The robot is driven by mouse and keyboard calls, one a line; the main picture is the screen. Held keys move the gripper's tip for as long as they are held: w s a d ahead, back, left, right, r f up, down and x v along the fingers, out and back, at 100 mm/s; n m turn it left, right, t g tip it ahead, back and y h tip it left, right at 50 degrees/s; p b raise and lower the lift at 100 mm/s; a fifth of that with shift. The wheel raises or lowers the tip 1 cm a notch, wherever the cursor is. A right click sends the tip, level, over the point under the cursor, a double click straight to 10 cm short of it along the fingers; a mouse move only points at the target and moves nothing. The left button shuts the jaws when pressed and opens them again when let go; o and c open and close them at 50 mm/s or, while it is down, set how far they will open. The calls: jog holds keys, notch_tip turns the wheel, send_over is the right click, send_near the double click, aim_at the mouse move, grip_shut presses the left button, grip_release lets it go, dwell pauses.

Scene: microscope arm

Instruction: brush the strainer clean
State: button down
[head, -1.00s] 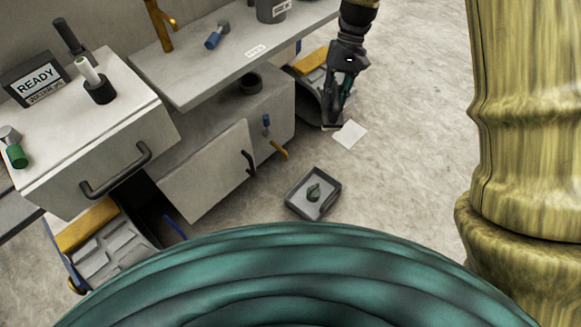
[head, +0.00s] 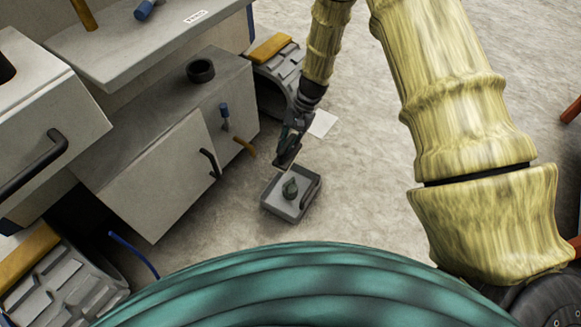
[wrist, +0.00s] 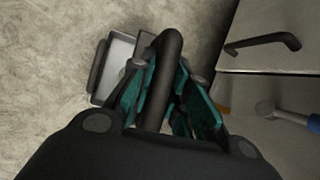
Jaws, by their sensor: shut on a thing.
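My gripper (head: 290,140) hangs low over the floor, just behind the grey tray in the head view. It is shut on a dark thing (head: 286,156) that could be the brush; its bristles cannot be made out. In the wrist view, a black rounded bar (wrist: 168,70) lies between the teal-padded jaws. The shallow grey tray (head: 272,205) stands on the floor with a dark greenish lump (head: 290,188) in it. It also shows in the wrist view, partly hidden by the jaws (wrist: 118,52). I cannot tell which part is the strainer.
A cabinet (head: 165,175) with a black handle stands left of the tray. A blue-handled fitting (head: 224,112) is on its side. A white sheet (head: 322,124) lies on the floor behind, beside a grey ribbed thing (head: 280,75). Floor right of the tray is clear.

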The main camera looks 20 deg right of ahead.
jog(key=shift+m+t, duration=0.3)
jog(key=shift+m, duration=0.6)
jog(key=f, duration=0.2)
jog(key=f+b, duration=0.1)
jog(key=f, duration=0.2)
jog(key=d+f+b, duration=0.1)
jog(key=f, duration=0.1)
jog(key=shift+f, duration=0.4)
notch_tip(320, 180, down, 6)
jog(key=b, duration=0.6)
jog(key=shift+b, duration=0.3)
jog(key=shift+f, duration=0.35)
jog(key=shift+w+d, duration=0.15)
jog(key=shift+w+d, duration=0.2)
jog(key=shift+d, duration=0.1)
jog(key=shift+w+d+p, duration=0.1)
jog(key=shift+d+p, duration=0.1)
jog(key=shift+p, duration=0.1)
jog(key=shift+a, duration=0.2)
jog(key=shift+s+a+p, duration=0.85)
jog(key=shift+a+p, duration=0.2)
jog(key=shift+d, duration=0.1)
